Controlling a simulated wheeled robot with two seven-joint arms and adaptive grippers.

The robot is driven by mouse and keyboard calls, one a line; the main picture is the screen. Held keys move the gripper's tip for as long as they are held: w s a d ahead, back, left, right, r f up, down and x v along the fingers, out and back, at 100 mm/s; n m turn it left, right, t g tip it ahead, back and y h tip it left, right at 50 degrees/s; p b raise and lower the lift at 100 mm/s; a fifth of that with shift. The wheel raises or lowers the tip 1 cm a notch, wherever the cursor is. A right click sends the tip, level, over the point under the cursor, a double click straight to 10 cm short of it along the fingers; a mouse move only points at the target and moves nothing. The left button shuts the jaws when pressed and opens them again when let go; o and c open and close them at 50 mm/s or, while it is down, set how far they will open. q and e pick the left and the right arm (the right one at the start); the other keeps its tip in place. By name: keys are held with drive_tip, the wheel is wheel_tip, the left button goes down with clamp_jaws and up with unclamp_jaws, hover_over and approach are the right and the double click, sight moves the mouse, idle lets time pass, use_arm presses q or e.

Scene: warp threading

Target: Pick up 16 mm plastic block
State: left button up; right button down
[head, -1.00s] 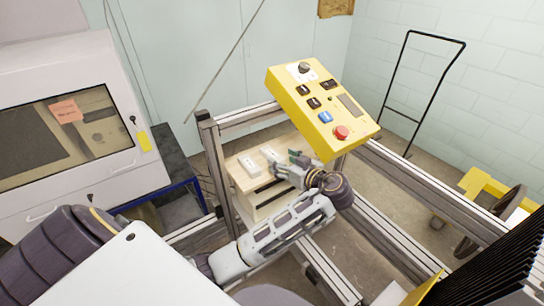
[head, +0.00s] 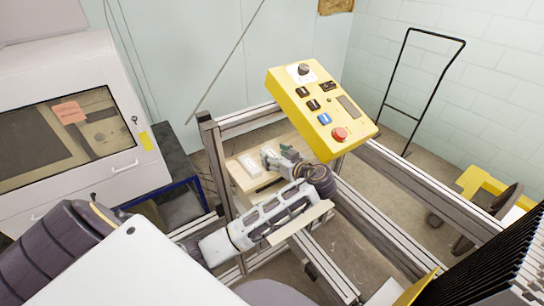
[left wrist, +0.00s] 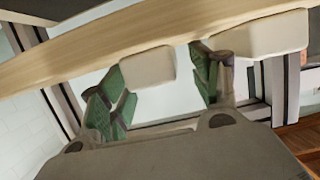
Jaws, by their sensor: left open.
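Two pale plastic blocks lie on a light wooden board (left wrist: 60,66) in the left wrist view. One block (left wrist: 147,67) is between the tips of my open left gripper (left wrist: 160,84), nearer the left finger. I cannot tell whether a finger touches it. The other block (left wrist: 262,33) lies just outside the right finger. In the head view one pale block (head: 250,163) shows on the board, left of my left gripper (head: 284,152), which hides much of the board. No size marking can be read, so I cannot tell which block is 16 mm. My right gripper is not in view.
A yellow control box (head: 322,108) with a red button stands close above and right of the gripper. Aluminium rails (head: 375,235) surround the board. A white machine with a window (head: 65,130) stands at the left. Black combs (head: 500,255) fill the lower right.

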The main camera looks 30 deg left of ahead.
sight(275, 156)
use_arm(q)
drive_tip(key=shift+c, duration=0.5)
drive_tip(key=c, duration=1.1)
drive_tip(key=shift+r, duration=0.1)
drive_tip(key=shift+r+b, duration=0.7)
drive_tip(key=shift+r, duration=1)
drive_tip(key=shift+s+d+f, duration=0.15)
drive_tip(key=shift+s+d, duration=0.05)
drive_tip(key=shift+s, duration=0.15)
drive_tip(key=s+d+b, duration=0.2)
drive_tip(key=s+d, duration=0.1)
drive_tip(key=s, duration=0.5)
drive_tip(key=s+d+b, duration=0.2)
drive_tip(key=s+d, duration=0.1)
drive_tip(key=s, duration=0.5)
drive_tip(key=shift+d, duration=0.25)
